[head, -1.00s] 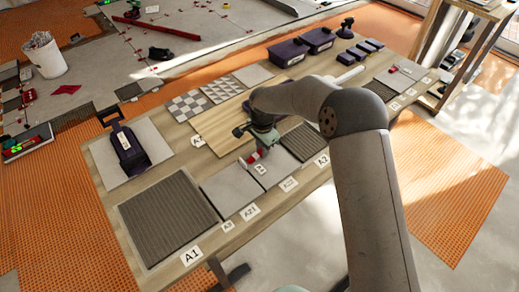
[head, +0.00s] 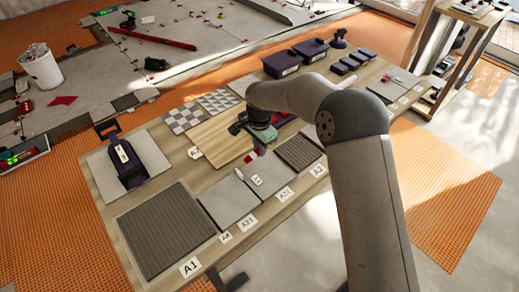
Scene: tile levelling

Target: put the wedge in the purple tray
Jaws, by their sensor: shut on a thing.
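My gripper (head: 254,151) hangs over the middle of the table, shut on the red wedge (head: 250,157). The wedge shows only as a small red shape below the jaws; its contact with them is too small to make out. It appears above the back edge of a grey tile (head: 262,178).
A dark purple holder (head: 124,152) lies on a tile at the left. A bare wooden board (head: 212,140) lies left of my gripper. A ribbed tile (head: 165,228) covers the front left.

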